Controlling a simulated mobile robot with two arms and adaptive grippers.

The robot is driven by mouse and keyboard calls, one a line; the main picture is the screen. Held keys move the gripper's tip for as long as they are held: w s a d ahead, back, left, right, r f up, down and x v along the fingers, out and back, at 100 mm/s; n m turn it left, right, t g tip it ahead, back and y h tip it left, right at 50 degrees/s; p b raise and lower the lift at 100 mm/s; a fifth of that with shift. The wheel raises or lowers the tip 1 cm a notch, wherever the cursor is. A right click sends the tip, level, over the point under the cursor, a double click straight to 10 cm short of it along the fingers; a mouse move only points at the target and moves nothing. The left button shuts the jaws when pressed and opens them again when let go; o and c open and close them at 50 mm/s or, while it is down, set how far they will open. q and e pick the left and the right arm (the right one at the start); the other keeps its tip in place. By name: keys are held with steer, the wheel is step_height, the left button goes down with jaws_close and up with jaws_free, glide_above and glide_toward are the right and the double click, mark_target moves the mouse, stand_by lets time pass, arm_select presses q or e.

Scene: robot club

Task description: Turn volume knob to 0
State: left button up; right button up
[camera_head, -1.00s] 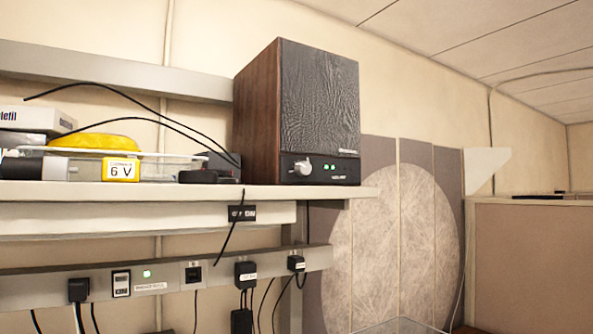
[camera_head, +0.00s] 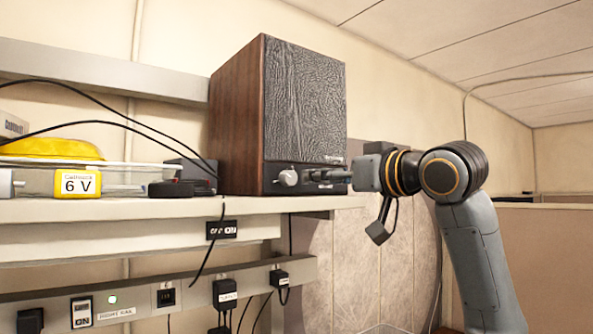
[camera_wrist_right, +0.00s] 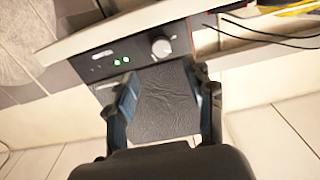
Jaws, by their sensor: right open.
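The volume knob (camera_head: 288,177) is a round silver knob on the black front panel of a wood-sided speaker (camera_head: 303,105). The speaker stands on a shelf. My right gripper (camera_head: 318,175) is open in front of the panel, its fingers pointing left towards the knob. In the right wrist view, which shows the speaker upside down, the knob (camera_wrist_right: 161,47) lies beyond and between the two spread fingers (camera_wrist_right: 165,76). I see no contact with the knob. Two green lights show beside it. My left gripper is out of view.
The shelf (camera_head: 120,210) carries a yellow item (camera_head: 50,149), a 6 V box (camera_head: 77,183) and loose black cables left of the speaker. A power rail (camera_head: 140,300) with plugs runs below. A round pale panel (camera_head: 355,260) leans behind my right arm.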

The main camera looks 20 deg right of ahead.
mark_target(292, 179)
steer(key=p+x, duration=0.3)
steer(key=x, duration=0.5)
steer(key=shift+w+a+r+p, duration=0.1)
steer(key=shift+a+p, duration=0.1)
steer(key=shift+p, duration=0.2)
steer(key=shift+w+a, duration=0.1)
steer(key=shift+w, duration=0.45)
jaws_close()
